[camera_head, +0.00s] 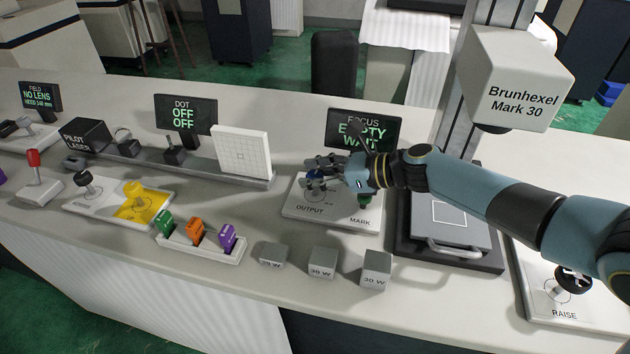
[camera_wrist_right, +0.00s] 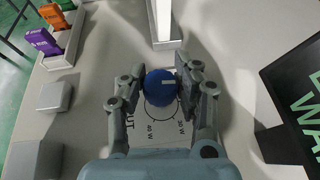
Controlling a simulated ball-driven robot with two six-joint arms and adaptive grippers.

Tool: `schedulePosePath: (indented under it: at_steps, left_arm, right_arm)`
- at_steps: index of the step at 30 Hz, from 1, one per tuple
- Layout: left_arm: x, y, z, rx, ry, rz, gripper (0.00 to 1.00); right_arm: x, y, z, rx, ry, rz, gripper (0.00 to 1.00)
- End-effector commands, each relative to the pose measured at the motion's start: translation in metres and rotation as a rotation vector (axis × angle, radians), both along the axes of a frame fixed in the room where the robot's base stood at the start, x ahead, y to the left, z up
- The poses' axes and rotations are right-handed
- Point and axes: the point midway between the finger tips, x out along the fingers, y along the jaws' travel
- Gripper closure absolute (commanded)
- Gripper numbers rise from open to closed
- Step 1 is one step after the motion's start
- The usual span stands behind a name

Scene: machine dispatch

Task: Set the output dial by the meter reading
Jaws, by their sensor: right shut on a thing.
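The output dial is a blue round knob (camera_wrist_right: 161,88) on a white panel (camera_head: 292,212) marked OUTPUT and MARK. My right gripper (camera_head: 322,176) reaches in from the right over the panel. Its two fingers (camera_wrist_right: 158,88) are shut on the blue knob, one on each side. In the head view the fingers partly hide the knob. My left gripper is not in view. The display behind (camera_head: 345,115) reads FOCUS, EMPTY, WAIT, partly covered by my arm.
Grey blocks (camera_head: 322,262) marked with watts stand in front of the panel. A tray (camera_head: 215,250) holds green, orange and purple pieces. The Brunhexel Mark 30 machine (camera_head: 500,85) and its bed (camera_head: 440,222) are at right. A second display (camera_head: 186,114) reads DOT OFF OFF.

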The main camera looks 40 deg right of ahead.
Motion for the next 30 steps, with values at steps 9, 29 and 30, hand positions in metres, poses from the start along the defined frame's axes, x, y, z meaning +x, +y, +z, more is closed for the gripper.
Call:
schedulePosePath:
  at_steps: [9, 29, 30]
  left_arm:
    - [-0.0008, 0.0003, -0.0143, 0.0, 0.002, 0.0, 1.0]
    - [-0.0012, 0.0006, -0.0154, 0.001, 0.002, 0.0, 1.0]
    - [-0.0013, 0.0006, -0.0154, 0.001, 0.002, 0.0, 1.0]
  right_arm:
    - [0.0, 0.0001, -0.0008, 0.001, 0.001, 0.115, 1.0]
    - [-0.0004, 0.0003, 0.0004, 0.0, 0.0, 0.135, 0.52]
    - [-0.0004, 0.0003, 0.0003, 0.0, 0.0, 0.135, 0.47]
